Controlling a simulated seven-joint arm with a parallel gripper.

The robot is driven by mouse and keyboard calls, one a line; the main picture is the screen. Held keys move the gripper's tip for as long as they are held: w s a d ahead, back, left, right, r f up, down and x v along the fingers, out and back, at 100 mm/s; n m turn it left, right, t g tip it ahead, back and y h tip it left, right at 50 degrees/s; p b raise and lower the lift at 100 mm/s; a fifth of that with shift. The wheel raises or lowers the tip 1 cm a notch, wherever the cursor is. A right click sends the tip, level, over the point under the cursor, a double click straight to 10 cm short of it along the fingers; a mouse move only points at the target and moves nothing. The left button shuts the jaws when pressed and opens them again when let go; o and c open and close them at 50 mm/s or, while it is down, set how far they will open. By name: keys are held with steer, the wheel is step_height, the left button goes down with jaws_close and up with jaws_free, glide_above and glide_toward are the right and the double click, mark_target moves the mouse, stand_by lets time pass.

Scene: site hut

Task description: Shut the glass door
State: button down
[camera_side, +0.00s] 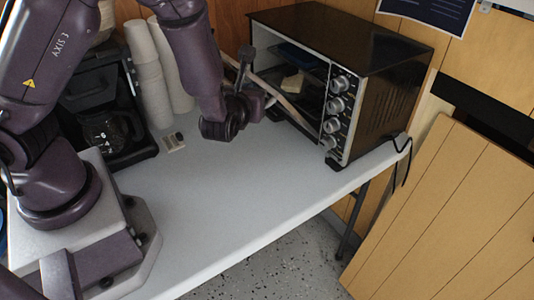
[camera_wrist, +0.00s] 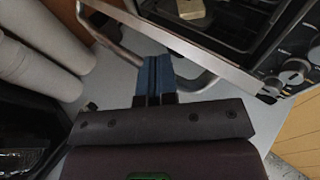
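The black toaster oven (camera_side: 385,75) stands at the back right of the table. Its glass door, with a metal edge (camera_wrist: 215,72), stands partly open, tilted out from the front. A curved metal handle (camera_wrist: 115,45) runs along that edge. My gripper (camera_side: 268,99) is just in front of the door in the side view. In the wrist view its blue fingers (camera_wrist: 154,66) are together and cross the handle near the door edge. Whether they touch it I cannot tell. A pale block (camera_side: 293,82) lies inside the oven, and it also shows in the wrist view (camera_wrist: 191,9).
Stacked white cups (camera_side: 152,80) and a black coffee maker (camera_side: 105,110) stand left of my gripper. A small item (camera_side: 174,141) lies near the cups. The front of the white table (camera_side: 250,200) is clear. Wooden panels (camera_side: 450,220) lean at right.

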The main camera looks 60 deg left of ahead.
steer(key=shift+w+r, duration=0.55)
steer(key=shift+w, duration=0.05)
steer(key=shift+w+r, duration=0.55)
steer(key=shift+w, duration=0.3)
steer(key=shift+w+r, duration=0.55)
steer(key=shift+w, duration=0.3)
steer(key=shift+w+r, duration=0.25)
steer(key=shift+w, duration=0.4)
steer(key=shift+w+r, duration=0.25)
steer(key=shift+w, duration=0.35)
steer(key=shift+w+r, duration=0.25)
steer(key=shift+w, duration=0.4)
steer(key=shift+w+r, duration=0.15)
steer(key=shift+w, duration=0.8)
steer(key=shift+s+r, duration=0.35)
steer(key=shift+s, duration=0.8)
steer(key=shift+s+r, duration=0.4)
steer(key=shift+s, duration=0.8)
steer(key=shift+s+r, duration=0.35)
steer(key=shift+s, duration=0.8)
